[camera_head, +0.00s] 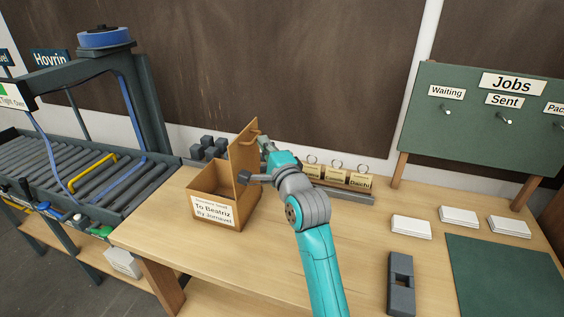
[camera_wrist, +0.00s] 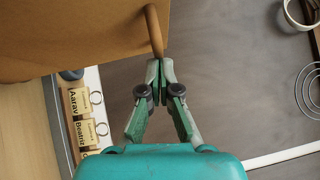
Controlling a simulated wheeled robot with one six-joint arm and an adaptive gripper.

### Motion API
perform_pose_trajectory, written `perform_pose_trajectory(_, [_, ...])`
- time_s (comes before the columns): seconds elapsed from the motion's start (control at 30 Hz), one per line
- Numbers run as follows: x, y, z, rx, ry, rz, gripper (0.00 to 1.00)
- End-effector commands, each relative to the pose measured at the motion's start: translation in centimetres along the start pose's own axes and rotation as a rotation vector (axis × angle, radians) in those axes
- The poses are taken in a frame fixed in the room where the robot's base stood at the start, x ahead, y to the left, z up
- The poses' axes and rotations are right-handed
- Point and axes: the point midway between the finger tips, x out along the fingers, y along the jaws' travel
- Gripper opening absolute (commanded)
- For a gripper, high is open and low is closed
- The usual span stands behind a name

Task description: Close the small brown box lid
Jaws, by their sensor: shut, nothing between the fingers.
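The small brown box (camera_head: 212,207) stands on the table with a white label reading "To Beatriz" on its front. Its lid (camera_head: 243,155) is open and stands upright on the right side of the box. In the wrist view the lid (camera_wrist: 70,35) fills the upper left, with a wooden peg-like handle (camera_wrist: 154,30) at its edge. My gripper (camera_head: 264,143) is at the right side of the lid, near its top. In the wrist view its fingertips (camera_wrist: 160,64) are shut together, right by the end of the handle; I cannot tell if they touch it.
Name tags with rings (camera_head: 338,174) stand in a rack behind my arm. Grey blocks (camera_head: 208,147) sit behind the box. A roller conveyor (camera_head: 60,175) is at the left.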

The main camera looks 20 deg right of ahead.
Motion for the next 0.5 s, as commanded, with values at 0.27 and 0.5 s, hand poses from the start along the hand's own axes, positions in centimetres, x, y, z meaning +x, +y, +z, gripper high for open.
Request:
perform_pose_trajectory(0.27, [3.3, -0.6, 3.2, -0.190, -0.002, 0.180, 0.00])
perform_pose_trajectory(0.5, [5.8, 0.0, 5.9, -0.354, -0.003, 0.338, 0.00])
